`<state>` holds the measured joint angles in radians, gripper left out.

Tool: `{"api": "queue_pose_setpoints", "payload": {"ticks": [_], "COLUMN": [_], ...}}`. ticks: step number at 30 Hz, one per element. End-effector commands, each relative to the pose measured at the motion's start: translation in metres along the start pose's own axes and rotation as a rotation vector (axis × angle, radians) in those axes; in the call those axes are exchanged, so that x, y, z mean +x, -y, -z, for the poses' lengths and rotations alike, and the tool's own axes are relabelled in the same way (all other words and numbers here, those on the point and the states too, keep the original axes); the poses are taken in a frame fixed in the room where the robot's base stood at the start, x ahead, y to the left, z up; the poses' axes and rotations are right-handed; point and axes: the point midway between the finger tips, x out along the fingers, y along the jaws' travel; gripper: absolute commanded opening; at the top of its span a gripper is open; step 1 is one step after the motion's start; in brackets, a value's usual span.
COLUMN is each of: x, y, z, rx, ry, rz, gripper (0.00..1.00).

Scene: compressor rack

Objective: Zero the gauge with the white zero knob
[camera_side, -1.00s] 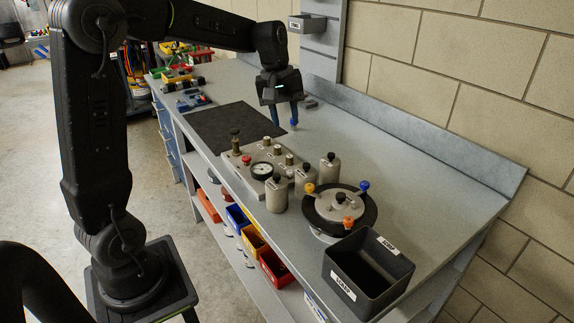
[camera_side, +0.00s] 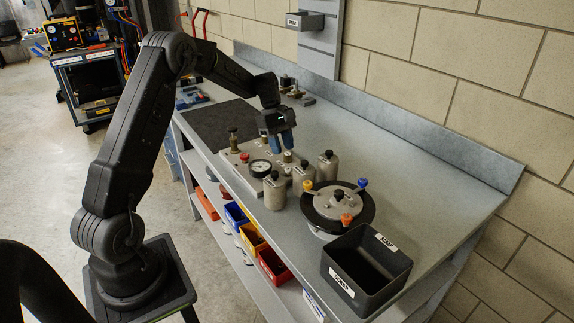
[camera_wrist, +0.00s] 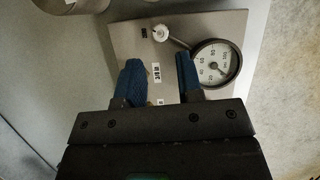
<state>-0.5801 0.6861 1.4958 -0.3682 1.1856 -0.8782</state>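The gauge (camera_side: 260,167) is set in the grey manifold block (camera_side: 231,167) on the bench. In the wrist view the gauge (camera_wrist: 214,63) has a white dial with a dark rim. The white zero knob (camera_wrist: 160,33) stands on the plate left of the gauge, beyond my fingertips; a thin line runs from it toward the gauge. I cannot pick out the white knob in the side view. My gripper (camera_side: 279,146) is above the block with its blue fingers pointing down. In the wrist view my gripper (camera_wrist: 159,62) is open and empty, with a labelled plate visible between the fingers.
A red knob (camera_side: 243,157) and a tall brass fitting (camera_side: 233,138) stand on the block. Grey cylinders (camera_side: 274,194) stand close in front. A round fixture with coloured knobs (camera_side: 338,207) and a black bin (camera_side: 367,270) are further right. A dark mat (camera_side: 222,124) lies behind.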

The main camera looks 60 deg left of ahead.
Motion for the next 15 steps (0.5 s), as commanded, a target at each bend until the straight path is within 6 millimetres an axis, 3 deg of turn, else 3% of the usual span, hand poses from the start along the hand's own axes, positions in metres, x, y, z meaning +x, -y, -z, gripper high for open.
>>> {"api": "queue_pose_setpoints", "payload": {"ticks": [6,15], "x": [0.041,0.063], "y": [0.001,0.0], "z": [-0.001,0.0], "rx": [0.0,0.001], "ry": [0.001,0.0], "rz": [0.004,0.0], "gripper": [0.34,0.34]}}
